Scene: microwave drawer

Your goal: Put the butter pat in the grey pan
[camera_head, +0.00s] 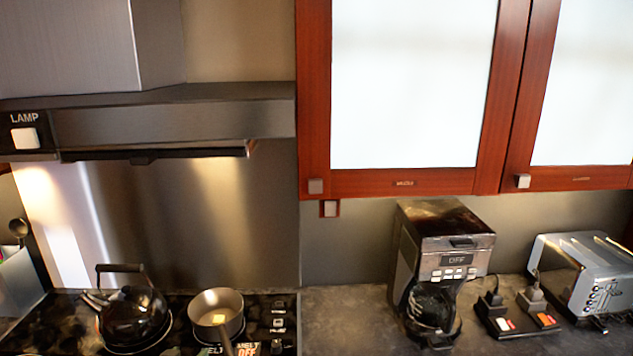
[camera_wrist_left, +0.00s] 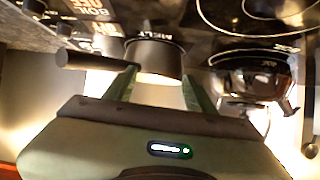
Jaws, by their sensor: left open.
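The grey pan (camera_head: 216,299) sits on the stove, its handle pointing toward the front edge. A small yellow piece that looks like the butter pat (camera_head: 219,318) lies inside the pan on its bottom. In the left wrist view, the pan (camera_wrist_left: 155,57) shows from its outside, with its dark handle reaching left. The pan's inside is hidden there. My left gripper (camera_wrist_left: 159,80) is open, its two green fingers apart and pointing toward the pan. I see nothing held between them. I cannot make out either gripper in the head view.
A black kettle (camera_head: 134,315) stands left of the pan on the black stove top (camera_head: 262,301). A range hood (camera_head: 170,120) hangs above. A coffee maker (camera_head: 450,240), plugs on a power strip (camera_head: 497,321) and a toaster (camera_head: 588,262) stand on the right counter (camera_head: 340,310).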

